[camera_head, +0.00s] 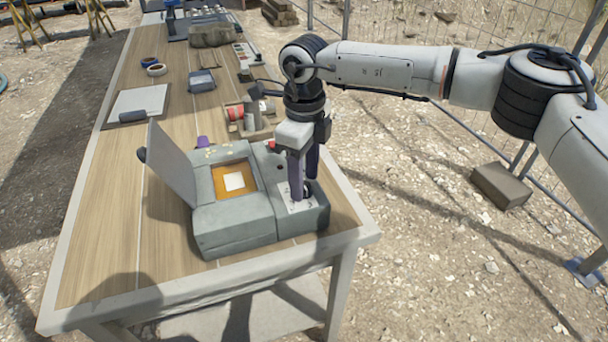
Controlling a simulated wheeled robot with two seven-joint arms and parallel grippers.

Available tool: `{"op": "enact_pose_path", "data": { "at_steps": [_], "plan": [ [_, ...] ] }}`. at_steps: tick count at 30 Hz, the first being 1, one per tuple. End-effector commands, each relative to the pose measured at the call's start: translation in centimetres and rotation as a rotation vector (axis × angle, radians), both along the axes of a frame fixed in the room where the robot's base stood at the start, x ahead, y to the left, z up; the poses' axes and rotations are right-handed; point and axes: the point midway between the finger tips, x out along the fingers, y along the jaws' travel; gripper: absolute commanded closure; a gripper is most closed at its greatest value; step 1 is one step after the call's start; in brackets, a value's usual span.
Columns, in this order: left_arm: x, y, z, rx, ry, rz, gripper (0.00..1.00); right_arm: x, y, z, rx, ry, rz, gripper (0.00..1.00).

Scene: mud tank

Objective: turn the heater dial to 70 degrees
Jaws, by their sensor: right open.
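A grey heater unit (235,225) stands at the near end of the long wooden table, with its lid (170,158) raised on the left. A white square piece (234,181) lies in its orange recess. The dial (307,188) is on the pale panel at the unit's right side, small and dark, largely hidden by my gripper. My right gripper (302,190) points straight down over this panel, its purple fingers apart on either side of the dial; whether they touch it I cannot tell. The dial's setting is not readable. My left gripper is not in view.
Behind the unit stands a small wooden rack (257,130) with a red roll. A flat board (138,103), tape rings (156,69) and a blue-grey box (201,81) lie farther back. The table's near edge is bare. A wire fence stands behind my right arm.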

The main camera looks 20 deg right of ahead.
Motion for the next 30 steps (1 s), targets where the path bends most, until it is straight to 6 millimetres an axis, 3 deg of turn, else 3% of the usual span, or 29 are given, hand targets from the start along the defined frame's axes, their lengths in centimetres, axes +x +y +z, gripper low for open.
{"op": "enact_pose_path", "data": {
  "at_steps": [10, 15, 18, 30],
  "plan": [
    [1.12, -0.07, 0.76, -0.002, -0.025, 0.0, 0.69, -0.01, 0.03, -0.52, 0.0, 0.0, 0.001, 0.55],
    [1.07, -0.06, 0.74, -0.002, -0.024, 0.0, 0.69, -0.02, 0.04, -0.49, 0.0, 0.0, 0.001, 0.83],
    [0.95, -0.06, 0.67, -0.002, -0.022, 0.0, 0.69, 0.0, 0.04, -0.48, 0.0, 0.0, 0.001, 0.95],
    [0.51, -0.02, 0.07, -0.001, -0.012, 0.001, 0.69, 0.03, 0.08, -0.49, 0.003, -0.001, -0.087, 0.95]
  ]
}}
